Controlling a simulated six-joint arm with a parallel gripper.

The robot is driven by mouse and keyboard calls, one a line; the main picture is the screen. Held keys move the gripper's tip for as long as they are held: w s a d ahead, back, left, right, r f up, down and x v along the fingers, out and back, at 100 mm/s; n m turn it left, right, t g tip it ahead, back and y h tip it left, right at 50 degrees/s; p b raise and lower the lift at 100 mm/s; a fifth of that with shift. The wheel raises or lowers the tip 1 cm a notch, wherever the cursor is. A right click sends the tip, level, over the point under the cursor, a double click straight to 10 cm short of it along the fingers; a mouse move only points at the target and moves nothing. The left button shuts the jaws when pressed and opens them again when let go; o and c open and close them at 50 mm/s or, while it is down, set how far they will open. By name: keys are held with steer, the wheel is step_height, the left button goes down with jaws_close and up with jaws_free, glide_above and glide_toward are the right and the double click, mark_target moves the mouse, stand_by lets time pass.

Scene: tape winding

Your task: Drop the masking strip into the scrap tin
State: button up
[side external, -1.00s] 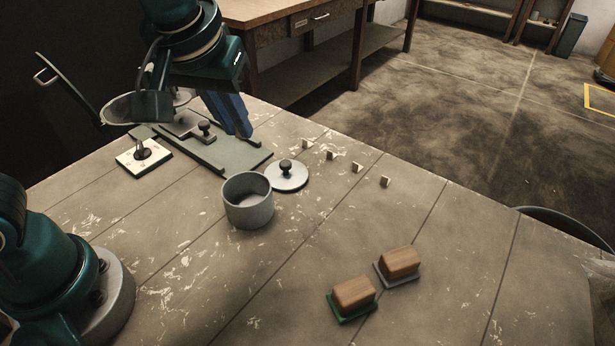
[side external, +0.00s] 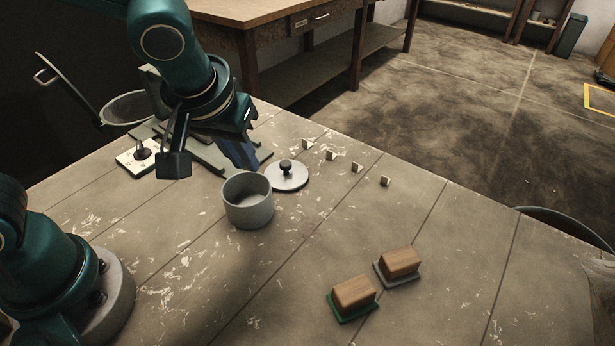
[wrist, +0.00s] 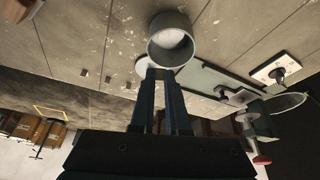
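The grey round tin (side external: 248,213) stands open on the table, with its round lid (side external: 288,177) lying flat beside it. In the wrist view the open tin (wrist: 169,19) is just beyond my fingertips, and the lid (wrist: 141,66) is partly behind them. My gripper (side external: 247,163) points down behind and left of the tin, above the near end of the green board. In the wrist view its two dark fingers (wrist: 161,73) come close together at the tips. I cannot tell whether anything is between them. I cannot pick out a masking strip for certain.
Several small pale tabs (side external: 357,167) stand along the far table edge. Two wooden blocks (side external: 401,263) on flat bases sit at the front right. The table's middle is clear.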

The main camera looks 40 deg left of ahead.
steer(key=o, duration=0.5)
steer(key=shift+r, duration=0.1)
steer(key=shift+s+a+r+n, duration=0.7)
steer(key=shift+s+a+r, duration=0.4)
steer(key=shift+r, duration=2.15)
steer(key=s+m, duration=0.1)
steer(key=s, duration=0.1)
steer(key=s+a+f+m+t+h, duration=0.1)
steer(key=s+m, duration=0.1)
steer(key=s, duration=0.1)
steer(key=s+a+f+m, duration=0.1)
steer(key=s+m, duration=0.1)
steer(key=s, duration=0.1)
steer(key=shift+s+a+f+h, duration=0.2)
steer(key=shift+a+f+h, duration=0.05)
steer(key=shift+h, duration=0.05)
